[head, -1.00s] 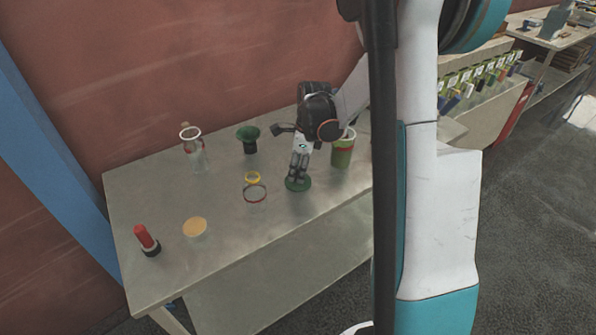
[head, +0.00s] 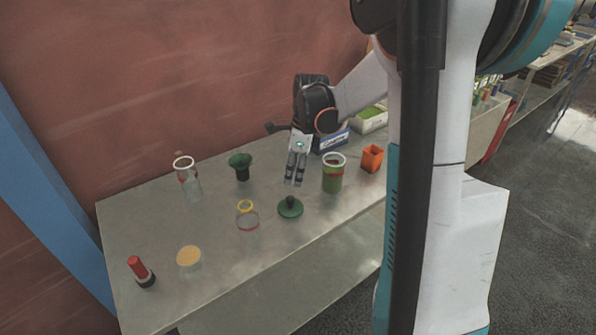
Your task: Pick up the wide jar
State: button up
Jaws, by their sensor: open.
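A wide jar (head: 333,175) with a white rim, green contents and a red band stands upright and open-topped on the table. My gripper (head: 294,182) points down just left of the jar, apart from it, open and empty. A green lid with a dark knob (head: 290,207) lies flat on the table below and in front of my gripper.
On the grey table (head: 225,290) stand a clear jar (head: 191,184), a green funnel (head: 240,167), yellow and red rings (head: 246,219), a tan disc (head: 188,256), a red-capped object (head: 140,271) and an orange cup (head: 372,158). A blue box (head: 334,138) sits behind the wide jar.

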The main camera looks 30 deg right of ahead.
aim_at(333, 163)
jog(key=z, duration=1.4)
jog(key=j+u, duration=0.2)
jog(key=j, duration=1.15)
